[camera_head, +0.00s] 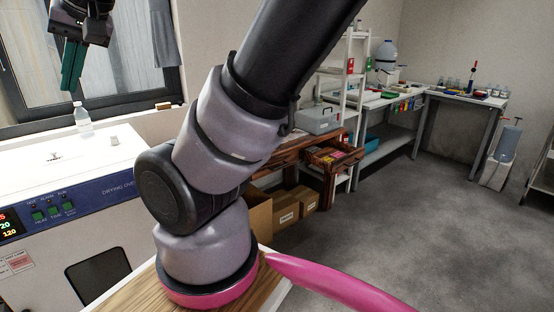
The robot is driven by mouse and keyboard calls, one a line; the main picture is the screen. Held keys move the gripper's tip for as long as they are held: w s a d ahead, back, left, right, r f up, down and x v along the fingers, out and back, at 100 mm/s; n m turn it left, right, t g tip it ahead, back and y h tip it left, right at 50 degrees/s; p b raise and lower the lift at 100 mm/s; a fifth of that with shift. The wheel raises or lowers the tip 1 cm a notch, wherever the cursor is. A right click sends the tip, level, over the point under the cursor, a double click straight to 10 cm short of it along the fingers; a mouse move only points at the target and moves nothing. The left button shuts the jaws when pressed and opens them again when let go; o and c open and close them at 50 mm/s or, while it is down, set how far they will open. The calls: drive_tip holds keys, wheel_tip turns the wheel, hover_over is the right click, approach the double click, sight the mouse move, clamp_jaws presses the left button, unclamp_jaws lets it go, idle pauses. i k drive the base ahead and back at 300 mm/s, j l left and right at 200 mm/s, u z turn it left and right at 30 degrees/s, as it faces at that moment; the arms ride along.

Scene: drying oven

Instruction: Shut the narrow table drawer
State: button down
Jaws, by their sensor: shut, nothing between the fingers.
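The wooden table (284,160) stands beyond my arm, partly hidden by it. Its narrow drawer (336,166) is pulled out at the table's right end, and coloured items show inside. My gripper (71,78) hangs at the upper left, in front of the window, with its teal fingers shut and empty. It is far from the drawer and touches nothing that I can see.
A drying oven (80,195) stands at the left, with a clear bottle (83,118) on top. Cardboard boxes (303,199) sit under the table. A white shelf rack (349,80) stands behind the drawer. The grey floor (400,225) at the right is clear.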

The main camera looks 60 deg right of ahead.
sight(354, 155)
drive_tip(key=z, duration=2.6)
drive_tip(key=i+j+z, duration=0.15)
drive_tip(key=i+j, duration=0.15)
drive_tip(key=i, duration=0.3)
drive_tip(key=i+j+z, duration=0.1)
drive_tip(key=i+j, duration=0.2)
drive_tip(key=i, duration=0.3)
drive_tip(key=i+j+z, duration=0.15)
drive_tip(key=i+j, duration=0.25)
drive_tip(key=i, duration=0.15)
